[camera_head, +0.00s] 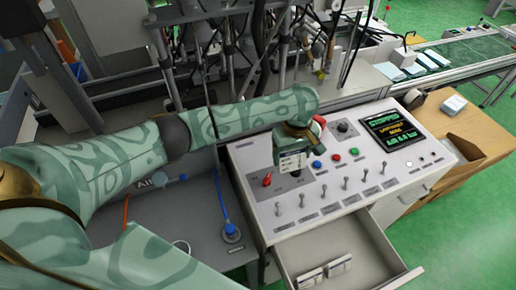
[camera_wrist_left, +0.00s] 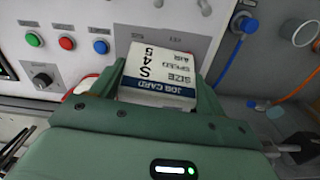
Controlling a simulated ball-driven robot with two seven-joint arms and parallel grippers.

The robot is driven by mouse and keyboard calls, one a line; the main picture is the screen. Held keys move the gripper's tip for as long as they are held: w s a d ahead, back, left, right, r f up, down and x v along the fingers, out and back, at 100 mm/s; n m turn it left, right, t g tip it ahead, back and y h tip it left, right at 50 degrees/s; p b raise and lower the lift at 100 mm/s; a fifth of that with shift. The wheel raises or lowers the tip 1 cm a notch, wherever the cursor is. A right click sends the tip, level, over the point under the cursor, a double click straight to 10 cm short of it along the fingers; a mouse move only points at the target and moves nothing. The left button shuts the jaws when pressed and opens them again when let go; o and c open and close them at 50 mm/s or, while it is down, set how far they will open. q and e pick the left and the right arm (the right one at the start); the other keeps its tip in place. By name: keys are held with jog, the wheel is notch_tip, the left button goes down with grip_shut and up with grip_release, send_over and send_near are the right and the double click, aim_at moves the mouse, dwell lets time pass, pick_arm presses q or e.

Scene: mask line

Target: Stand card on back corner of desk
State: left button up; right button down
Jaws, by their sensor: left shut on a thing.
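My left gripper (camera_head: 296,143) is shut on a white job card (camera_head: 292,162) and holds it over the left part of the grey control desk (camera_head: 258,196). In the left wrist view the card (camera_wrist_left: 158,72) sits between the two green fingers of the gripper (camera_wrist_left: 163,88). It has a blue strip reading JOB CARD and the lines SIZE S and SPEED 45. The card's lower edge is close above the panel; I cannot tell whether it touches. My right gripper is not in view.
The desk top carries several toggle switches (camera_head: 324,194), a red switch (camera_head: 267,179), coloured buttons (camera_head: 337,157) and a screen (camera_head: 393,130) reading STOPPED. An open drawer (camera_head: 345,240) juts from its front. A wooden table (camera_head: 480,125) stands right; machinery stands behind.

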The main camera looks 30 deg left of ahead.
pick_arm(q)
jog(key=shift+w+d+r+n, duration=0.3)
jog(key=shift+w+d+r, duration=0.05)
jog(key=shift+w+r, duration=0.25)
jog(key=shift+w, duration=0.2)
jog(key=w+a+f+b, duration=0.1)
jog(key=a+f+b, duration=0.1)
jog(key=a+f, duration=0.1)
jog(key=w+a+f+b, duration=0.1)
jog(key=a+f+b, duration=0.2)
jog(key=a, duration=0.2)
jog(key=w+a+f+b, duration=0.2)
jog(key=a+f+b, duration=0.1)
jog(key=shift+a, duration=0.4)
jog(key=shift+w+a+f+b, duration=0.2)
jog(key=shift+a+b, duration=0.15)
jog(key=shift+b, duration=0.1)
jog(key=f+b, duration=0.1)
jog(key=f, duration=0.1)
jog(key=f+b, duration=0.1)
jog(key=shift+a+f, duration=0.35)
jog(key=shift+w, duration=0.1)
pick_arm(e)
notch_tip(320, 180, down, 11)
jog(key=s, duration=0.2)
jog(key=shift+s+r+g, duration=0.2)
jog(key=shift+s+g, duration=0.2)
